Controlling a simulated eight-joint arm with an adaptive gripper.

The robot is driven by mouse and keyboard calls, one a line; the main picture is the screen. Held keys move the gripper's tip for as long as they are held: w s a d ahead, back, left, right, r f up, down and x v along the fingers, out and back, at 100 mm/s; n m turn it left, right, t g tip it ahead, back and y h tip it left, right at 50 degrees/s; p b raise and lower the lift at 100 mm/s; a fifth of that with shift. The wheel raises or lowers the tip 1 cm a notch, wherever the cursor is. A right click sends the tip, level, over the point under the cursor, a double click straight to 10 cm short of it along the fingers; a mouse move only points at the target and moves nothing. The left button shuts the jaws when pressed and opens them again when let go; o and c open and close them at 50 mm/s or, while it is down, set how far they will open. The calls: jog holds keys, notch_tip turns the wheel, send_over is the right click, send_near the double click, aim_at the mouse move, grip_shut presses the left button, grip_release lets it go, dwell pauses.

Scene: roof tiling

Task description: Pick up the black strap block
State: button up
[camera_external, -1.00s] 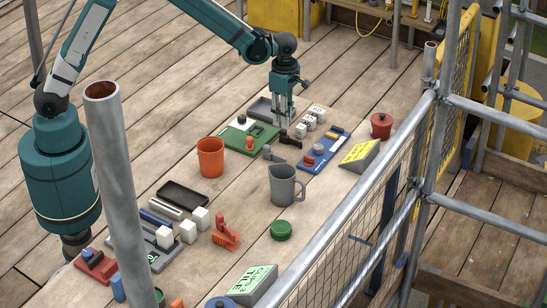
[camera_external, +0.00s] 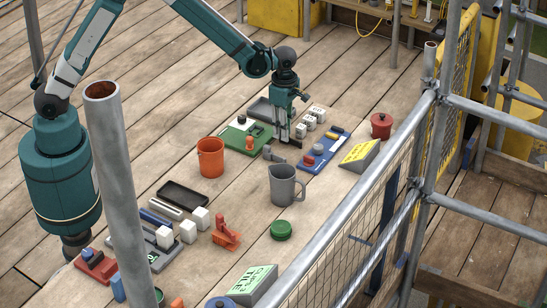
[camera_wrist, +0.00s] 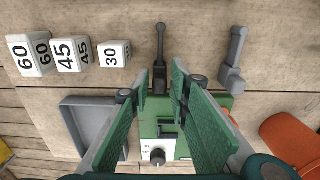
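A black block with a long narrow tail (camera_wrist: 160,48), which looks like the strap block, lies on the wooden deck. In the wrist view its block end sits between my fingertips and its tail points away. My gripper (camera_wrist: 158,84) is open, with a finger on each side of the block and gaps showing. In the external view my gripper (camera_external: 284,138) is low over the deck and the black block (camera_external: 296,143) is partly hidden behind the fingers. A similar grey piece (camera_wrist: 234,62) lies to the right in the wrist view.
White and grey numbered blocks (camera_wrist: 67,53) stand left of my gripper in the wrist view. A green board (camera_wrist: 183,150) and a grey tray (camera_wrist: 92,118) lie close by. An orange cup (camera_external: 211,158), a grey jug (camera_external: 284,187) and a blue board (camera_external: 322,152) stand around.

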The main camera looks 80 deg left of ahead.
jog(key=shift+f, duration=0.8)
grip_shut()
